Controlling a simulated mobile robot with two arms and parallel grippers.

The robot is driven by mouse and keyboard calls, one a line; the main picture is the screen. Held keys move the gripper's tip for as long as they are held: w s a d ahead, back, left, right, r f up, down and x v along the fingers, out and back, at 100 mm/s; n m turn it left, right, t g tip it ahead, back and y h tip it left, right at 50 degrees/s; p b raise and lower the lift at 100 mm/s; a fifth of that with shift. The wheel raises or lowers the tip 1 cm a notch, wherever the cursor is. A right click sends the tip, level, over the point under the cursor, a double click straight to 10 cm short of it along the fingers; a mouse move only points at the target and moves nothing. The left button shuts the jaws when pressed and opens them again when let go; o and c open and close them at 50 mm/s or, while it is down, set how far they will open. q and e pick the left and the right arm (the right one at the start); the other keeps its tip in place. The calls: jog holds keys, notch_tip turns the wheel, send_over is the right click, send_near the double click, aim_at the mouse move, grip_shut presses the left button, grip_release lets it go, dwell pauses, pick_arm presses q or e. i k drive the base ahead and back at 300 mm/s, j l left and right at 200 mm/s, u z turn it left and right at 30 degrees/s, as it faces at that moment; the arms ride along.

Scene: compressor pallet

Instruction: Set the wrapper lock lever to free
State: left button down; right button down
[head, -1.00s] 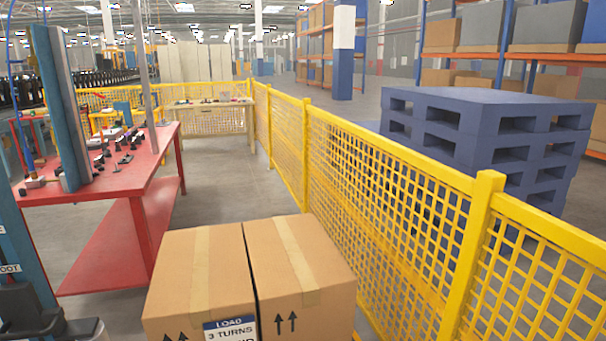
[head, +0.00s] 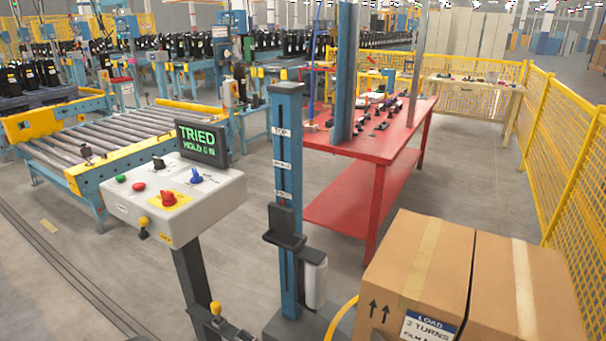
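A grey control box (head: 165,200) stands on a dark post at the left centre. On its top are a red knob on a yellow plate (head: 169,199), a blue switch (head: 196,176), and green and red buttons. A small yellow-tipped lever (head: 144,226) sits on its front face. Another yellow-tipped part (head: 216,308) is lower on the post near the bottom edge. I cannot tell which of these is the lock lever or read its position. The screen (head: 203,143) reads "TRIED" with a second line like "HOLD ON". Neither gripper is in view.
The blue wrapper mast (head: 287,180) with a dark carriage stands right of the control box. Cartons (head: 425,270) fill the lower right. A red table (head: 385,150), a roller conveyor (head: 130,140) and a yellow fence (head: 565,130) lie around. Grey floor is open left of the post.

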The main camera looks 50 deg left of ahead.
aim_at(144, 221)
jog(key=u, duration=2.5)
jog(key=z, duration=0.45)
jog(key=i+j+z, duration=0.15)
jog(key=z, duration=0.2)
jog(key=j+z, duration=0.35)
jog(key=i+j+z, duration=0.1)
jog(key=j+z, duration=0.5)
jog(key=j, duration=1.15)
jog(key=j+z, duration=0.2)
jog(key=j, duration=1.2)
